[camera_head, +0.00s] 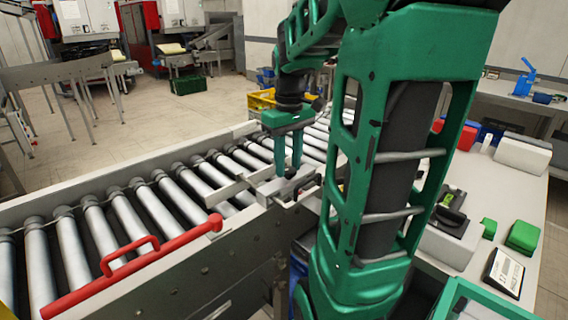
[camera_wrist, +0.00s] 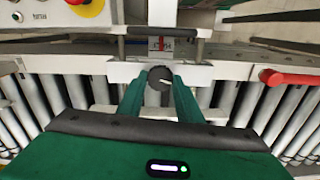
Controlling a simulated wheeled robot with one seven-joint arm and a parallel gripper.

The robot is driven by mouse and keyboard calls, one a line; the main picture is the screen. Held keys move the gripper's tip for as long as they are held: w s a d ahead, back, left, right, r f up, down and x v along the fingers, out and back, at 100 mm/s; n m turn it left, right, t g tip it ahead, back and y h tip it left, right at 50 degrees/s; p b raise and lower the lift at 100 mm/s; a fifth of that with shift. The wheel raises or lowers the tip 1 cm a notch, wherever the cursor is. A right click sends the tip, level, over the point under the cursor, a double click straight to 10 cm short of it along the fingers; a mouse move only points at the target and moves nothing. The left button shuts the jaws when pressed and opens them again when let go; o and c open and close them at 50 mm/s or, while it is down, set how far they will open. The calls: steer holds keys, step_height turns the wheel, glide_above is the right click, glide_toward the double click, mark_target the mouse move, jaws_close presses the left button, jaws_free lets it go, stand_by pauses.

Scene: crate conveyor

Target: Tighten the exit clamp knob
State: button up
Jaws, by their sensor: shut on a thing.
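The exit clamp knob (camera_wrist: 159,78) is a dark round knob with a light pointer line, on a pale metal clamp block. In the wrist view it sits between the green fingers of my gripper (camera_wrist: 160,97), which are shut on it from both sides. In the head view my gripper (camera_head: 288,168) points down onto the clamp block (camera_head: 278,189) at the conveyor's near rail. The knob itself is hidden there by the fingers. A small label with a red mark (camera_wrist: 160,44) shows just beyond the knob in the wrist view.
The roller conveyor (camera_head: 150,208) runs under the arm. A red bar with a handle (camera_head: 135,262) lies across its near side. A panel with a red and yellow button (camera_wrist: 88,6) is at the wrist view's upper left. A worktable (camera_head: 500,195) with several items stands right.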

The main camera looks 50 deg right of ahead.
mark_target(287, 169)
steer(key=m, duration=1.1)
steer(key=shift+a, duration=0.1)
steer(key=shift+m, duration=1.6)
steer(key=o, duration=1)
steer(key=shift+m, duration=0.3)
steer(key=shift+o, duration=0.2)
step_height(287, 169, up, 11)
steer(key=shift+w, duration=0.15)
steer(key=shift+f, duration=0.15)
